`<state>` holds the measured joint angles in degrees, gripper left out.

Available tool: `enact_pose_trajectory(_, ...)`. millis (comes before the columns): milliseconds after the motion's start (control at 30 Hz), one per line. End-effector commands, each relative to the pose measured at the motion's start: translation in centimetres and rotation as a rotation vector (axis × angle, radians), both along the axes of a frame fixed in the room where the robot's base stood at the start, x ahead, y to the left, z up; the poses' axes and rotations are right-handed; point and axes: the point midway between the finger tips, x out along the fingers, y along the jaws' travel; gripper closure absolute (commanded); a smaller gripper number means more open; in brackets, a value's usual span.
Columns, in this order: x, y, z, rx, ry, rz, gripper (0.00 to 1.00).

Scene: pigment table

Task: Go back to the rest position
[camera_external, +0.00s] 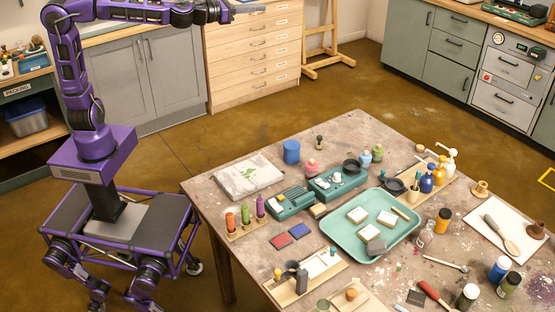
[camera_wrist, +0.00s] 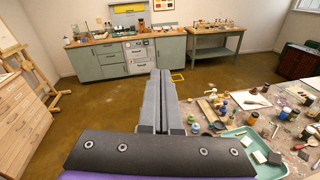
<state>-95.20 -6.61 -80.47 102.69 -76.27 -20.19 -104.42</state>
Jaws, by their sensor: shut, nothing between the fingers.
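My gripper (camera_external: 248,8) is at the top of the external view, on my purple arm stretched out level to the right. It is high above the floor, up and to the left of the table, and touches nothing. In the wrist view my gripper (camera_wrist: 163,75) points forward across the room. Its two grey fingers are closed together with nothing between them. The worktable (camera_external: 215,185) stands below and to the right of it, and its near part shows at the right of the wrist view.
A teal tray (camera_external: 345,240) with pale blocks, a blue cylinder (camera_external: 291,152), bottles and tools crowd the table. A wooden drawer cabinet (camera_external: 254,50) stands behind my gripper. An easel (camera_external: 328,45) is beside it. Grey-green cabinets (camera_external: 452,50) line the back. Open floor lies between.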

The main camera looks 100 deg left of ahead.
Motion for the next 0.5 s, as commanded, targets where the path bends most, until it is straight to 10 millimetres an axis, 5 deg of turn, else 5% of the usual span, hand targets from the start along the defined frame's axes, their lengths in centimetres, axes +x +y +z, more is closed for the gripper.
enact_pose_trajectory(500,-0.1,-9.7,-4.5,0.485,0.369,-0.276,1.00)
